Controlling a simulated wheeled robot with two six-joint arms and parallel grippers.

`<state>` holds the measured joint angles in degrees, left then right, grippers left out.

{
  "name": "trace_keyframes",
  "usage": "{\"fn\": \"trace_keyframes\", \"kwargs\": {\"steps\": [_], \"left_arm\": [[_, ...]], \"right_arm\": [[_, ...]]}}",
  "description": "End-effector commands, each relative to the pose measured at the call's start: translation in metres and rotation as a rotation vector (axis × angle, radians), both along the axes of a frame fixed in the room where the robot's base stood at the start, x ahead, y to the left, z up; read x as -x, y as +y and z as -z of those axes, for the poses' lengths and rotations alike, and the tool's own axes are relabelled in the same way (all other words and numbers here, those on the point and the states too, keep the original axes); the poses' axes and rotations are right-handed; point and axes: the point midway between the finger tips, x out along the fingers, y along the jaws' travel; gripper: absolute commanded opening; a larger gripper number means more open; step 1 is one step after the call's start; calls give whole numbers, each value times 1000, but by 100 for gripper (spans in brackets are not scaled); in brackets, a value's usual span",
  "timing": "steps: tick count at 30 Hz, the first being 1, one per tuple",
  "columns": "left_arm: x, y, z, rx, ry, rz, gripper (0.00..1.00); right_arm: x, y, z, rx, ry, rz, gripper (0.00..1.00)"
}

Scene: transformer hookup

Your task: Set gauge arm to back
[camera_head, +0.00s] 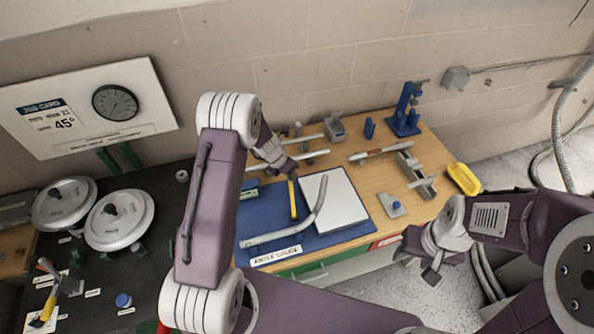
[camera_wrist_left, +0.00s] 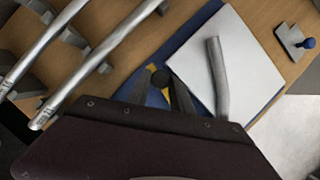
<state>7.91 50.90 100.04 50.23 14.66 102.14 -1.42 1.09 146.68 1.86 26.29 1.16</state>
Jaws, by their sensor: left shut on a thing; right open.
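The angle gauge lies on a blue mat (camera_head: 262,222), with its label (camera_head: 277,256) at the front. Its yellow gauge arm (camera_head: 293,202) points from my left gripper toward the front of the bench. My left gripper (camera_head: 291,174) is shut on the gauge arm's far end. In the left wrist view a dark round knob (camera_wrist_left: 160,78) shows between the fingers (camera_wrist_left: 163,95), with a bit of yellow beside it. The fingers partly hide the grip. My right gripper (camera_head: 432,268) is open and empty, beyond the bench's front right edge.
A bent grey tube (camera_head: 285,233) lies next to the gauge arm, partly over a white plate (camera_head: 338,203). Straight tubes (camera_head: 305,158) lie on holders behind. A blue-knobbed block (camera_head: 395,207), a grey fixture (camera_head: 415,178) and a yellow tray (camera_head: 463,179) are at right.

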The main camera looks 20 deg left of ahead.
Motion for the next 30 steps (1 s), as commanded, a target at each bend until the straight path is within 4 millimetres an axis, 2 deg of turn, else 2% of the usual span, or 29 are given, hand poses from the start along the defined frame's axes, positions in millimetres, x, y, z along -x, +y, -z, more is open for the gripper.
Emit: {"fn": "trace_keyframes", "kwargs": {"steps": [9, 27, 28, 30], "left_arm": [[7, 16, -1, -2, -4, -134, 0], [10, 20, -1, -1, -5, -169, 0], [10, 20, -1, -1, -5, -169, 35], [10, 20, -1, -2, -4, -168, 48]], "right_arm": [[0, 0, 0, 0, 0, 0, 50], [0, 0, 0, 0, 0, 0, 50], [0, 0, 0, 0, 0, 0, 50], [0, 0, 0, 0, 0, 0, 50]]}}
